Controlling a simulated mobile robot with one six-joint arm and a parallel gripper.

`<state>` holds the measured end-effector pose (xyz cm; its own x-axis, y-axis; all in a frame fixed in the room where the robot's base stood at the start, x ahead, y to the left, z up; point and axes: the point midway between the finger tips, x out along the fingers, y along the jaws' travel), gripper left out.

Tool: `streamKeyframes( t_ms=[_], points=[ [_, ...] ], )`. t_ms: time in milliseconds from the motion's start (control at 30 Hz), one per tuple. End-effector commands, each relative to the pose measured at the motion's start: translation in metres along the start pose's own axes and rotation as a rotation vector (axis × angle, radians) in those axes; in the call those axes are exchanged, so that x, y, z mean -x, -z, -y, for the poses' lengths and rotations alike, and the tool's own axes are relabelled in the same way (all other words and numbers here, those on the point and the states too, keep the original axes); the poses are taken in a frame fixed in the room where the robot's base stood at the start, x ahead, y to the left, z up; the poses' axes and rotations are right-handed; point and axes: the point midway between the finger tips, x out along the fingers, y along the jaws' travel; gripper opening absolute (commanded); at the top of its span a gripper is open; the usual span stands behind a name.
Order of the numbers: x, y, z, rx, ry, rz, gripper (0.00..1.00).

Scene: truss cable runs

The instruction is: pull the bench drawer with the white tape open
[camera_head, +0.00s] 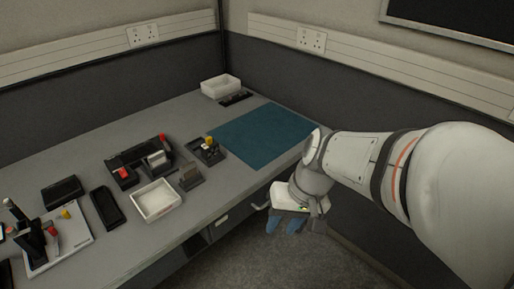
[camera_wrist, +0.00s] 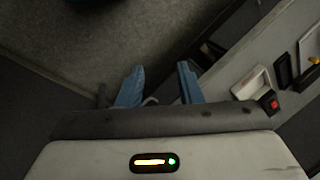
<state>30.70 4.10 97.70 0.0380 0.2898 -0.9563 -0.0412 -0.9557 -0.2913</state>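The grey bench (camera_head: 120,238) has a drawer front (camera_head: 238,212) under its top, close to my gripper. A small white patch (camera_head: 222,221) shows on that front; I cannot tell for sure that it is the white tape. A pale handle (camera_head: 262,206) sticks out to the right of the patch. My gripper (camera_head: 286,226) hangs in front of the bench, just right of the handle, with its blue fingers apart. In the wrist view the two blue fingers (camera_wrist: 160,86) also stand apart, with a small pale curved piece low between them. I cannot tell whether they touch the handle.
On the bench top are a white tray (camera_head: 156,200), a white box (camera_head: 221,86), a teal mat (camera_head: 262,135) and several dark holders with small tools. An open dark space lies under the bench left of the drawer front. The carpet (camera_head: 262,262) before the bench is clear.

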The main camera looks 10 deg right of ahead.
Motion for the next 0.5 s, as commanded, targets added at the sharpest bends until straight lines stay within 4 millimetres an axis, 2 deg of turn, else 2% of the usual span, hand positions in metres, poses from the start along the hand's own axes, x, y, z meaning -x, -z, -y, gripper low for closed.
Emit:
streamKeyframes(
  t_ms=[33,167,267,367,500],
  points=[
    [-0.038,0.005,-0.002,-0.040,0.099,0.047,0.32],
    [-0.087,0.029,0.008,-0.131,0.379,0.077,0.32],
    [-0.119,0.059,0.006,-0.214,0.585,0.028,0.32],
    [-0.147,0.097,-0.009,-0.310,0.764,-0.079,0.32],
    [-0.183,0.149,-0.052,-0.448,0.929,-0.296,0.32]
  ],
)
